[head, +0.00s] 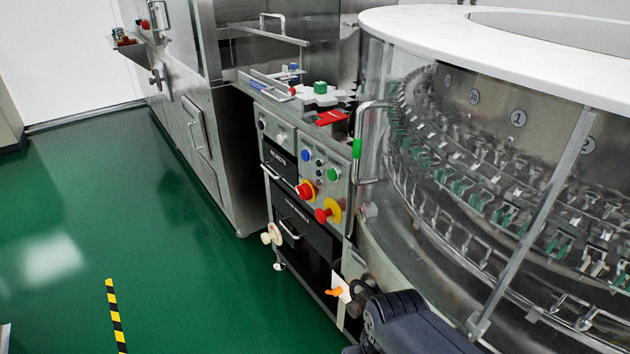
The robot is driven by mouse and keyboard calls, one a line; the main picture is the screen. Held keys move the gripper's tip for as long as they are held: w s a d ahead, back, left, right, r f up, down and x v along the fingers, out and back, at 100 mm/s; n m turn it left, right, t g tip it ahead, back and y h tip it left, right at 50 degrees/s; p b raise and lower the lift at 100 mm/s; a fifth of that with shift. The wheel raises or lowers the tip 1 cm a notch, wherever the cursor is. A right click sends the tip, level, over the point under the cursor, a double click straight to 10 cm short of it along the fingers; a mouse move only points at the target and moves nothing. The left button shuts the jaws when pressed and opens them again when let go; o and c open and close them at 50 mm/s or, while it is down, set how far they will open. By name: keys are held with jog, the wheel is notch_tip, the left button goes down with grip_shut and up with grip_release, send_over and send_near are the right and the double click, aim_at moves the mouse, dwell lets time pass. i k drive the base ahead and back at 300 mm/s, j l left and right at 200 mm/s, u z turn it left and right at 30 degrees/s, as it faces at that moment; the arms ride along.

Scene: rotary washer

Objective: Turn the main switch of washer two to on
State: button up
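A control cabinet (302,160) stands in the middle, against the round washer (372,90). Its panel has a red knob on yellow (306,190) and a second red knob on yellow (328,211). Blue and green buttons sit above them. Lower down, an orange handle (335,292) shows at a white plate near the cabinet's lower right edge. A cream round knob (271,234) is at the left side. I cannot read which is washer two's main switch, or its position. My dark arm reaches in from the bottom, close to the orange handle. My gripper's fingers cannot be made out.
Loose items, including a green block (320,87), lie on the cabinet top. A steel machine (215,150) stands behind on the left. The green floor (170,250) is clear, with a yellow-black strip (116,316).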

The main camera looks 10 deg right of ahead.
aim_at(304, 190)
jog(key=i+j+u, duration=0.2)
jog(key=i+j, duration=0.5)
jog(key=i, duration=0.15)
